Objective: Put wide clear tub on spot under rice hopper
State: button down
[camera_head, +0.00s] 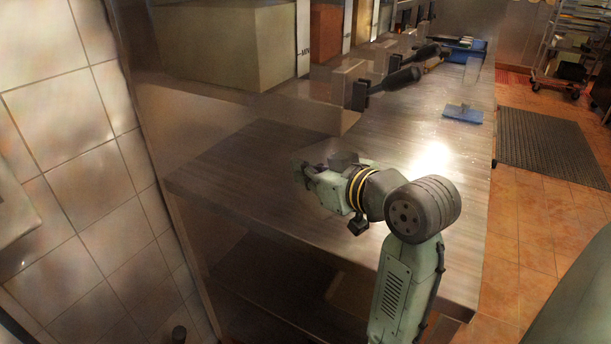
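My gripper (306,170) is low over the near left part of the steel counter (240,165), at the end of my green arm. It is seen from behind and is small and dark at the tips, so I cannot tell whether it is open or holds anything. I cannot make out a wide clear tub with certainty. A large beige box-like unit (220,45) with dark-handled fittings (385,85) to its right stands above the back of the counter; it may be the rice hopper. The counter in front of it looks bare.
A blue flat item (462,115) lies farther along the counter, with a blue tray (465,48) at the far end. A tiled wall (75,150) stands on the left. A dark floor mat (550,145) and a wheeled rack (575,45) are on the right.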

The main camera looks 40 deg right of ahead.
jog(key=shift+f, duration=0.1)
jog(key=c, duration=1.8)
grip_release()
jog(key=shift+s+r, duration=0.15)
jog(key=shift+r, duration=0.15)
jog(key=b+v, duration=0.2)
jog(key=v, duration=0.9)
jog(key=shift+s, duration=0.35)
jog(key=shift+r, duration=0.1)
